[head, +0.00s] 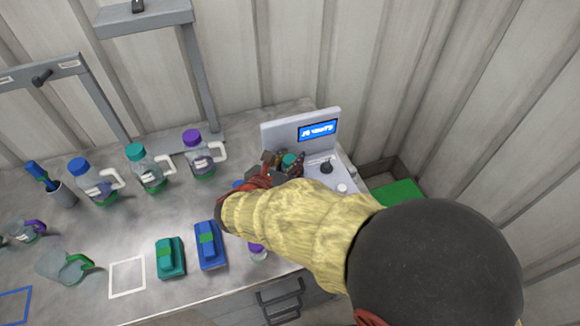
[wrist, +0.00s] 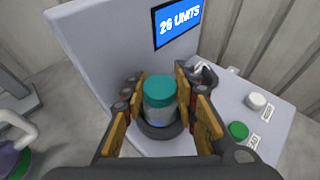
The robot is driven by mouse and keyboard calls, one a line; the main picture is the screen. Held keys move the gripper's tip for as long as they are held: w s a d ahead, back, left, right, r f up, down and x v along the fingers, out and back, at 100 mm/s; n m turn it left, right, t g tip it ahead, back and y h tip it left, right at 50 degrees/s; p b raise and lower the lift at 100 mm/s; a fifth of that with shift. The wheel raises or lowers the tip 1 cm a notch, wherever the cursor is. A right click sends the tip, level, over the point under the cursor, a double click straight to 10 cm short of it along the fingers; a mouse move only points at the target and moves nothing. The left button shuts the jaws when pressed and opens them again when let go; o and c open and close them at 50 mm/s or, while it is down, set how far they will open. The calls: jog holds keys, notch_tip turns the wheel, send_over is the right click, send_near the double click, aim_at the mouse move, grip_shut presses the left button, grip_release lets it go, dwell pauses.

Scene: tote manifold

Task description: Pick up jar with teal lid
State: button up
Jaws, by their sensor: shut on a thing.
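The jar with the teal lid (wrist: 160,92) stands upright between my gripper's fingers in the wrist view. Its body is clear with some blue low inside. My gripper (wrist: 158,110) is shut on it, with a finger on either side. The jar is at or just above a dark round pad on the grey machine; I cannot tell if it touches. In the head view the teal lid (head: 289,160) shows beyond my gripper (head: 275,164), and the jar's body is mostly hidden.
The grey machine (head: 285,132) has a blue screen (wrist: 178,18) reading "26 UNITS", a white button (wrist: 256,100) and a green button (wrist: 238,130). Jugs with blue (head: 77,165), teal (head: 135,152) and purple (head: 191,136) lids stand left. A green-floored bin (head: 398,192) is at right.

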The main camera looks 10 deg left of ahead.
jog(key=shift+f, duration=0.1)
jog(key=shift+c, duration=0.8)
